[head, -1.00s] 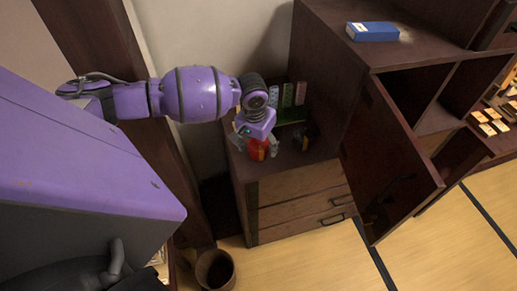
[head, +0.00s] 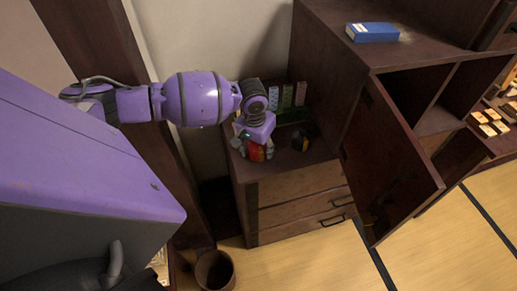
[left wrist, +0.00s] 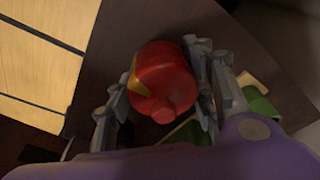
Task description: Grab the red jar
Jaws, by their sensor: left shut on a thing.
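The red jar (head: 256,153) stands on top of the low wooden drawer cabinet, under my left gripper. In the left wrist view the jar (left wrist: 162,80) is red with a yellow patch and a rounded knob on top. My left gripper (head: 256,148) points down, with its fingers on both sides of the jar. In the left wrist view the gripper (left wrist: 160,95) is shut on the jar. Its lower part is hidden in the head view. My right gripper is not in view.
The drawer cabinet (head: 300,187) also holds a small dark object (head: 301,140) and several upright patterned boxes (head: 288,95) at the back. A taller shelf with an open door (head: 390,160) stands right. A bin (head: 215,270) is on the floor. A blue box (head: 372,32) lies on the shelf.

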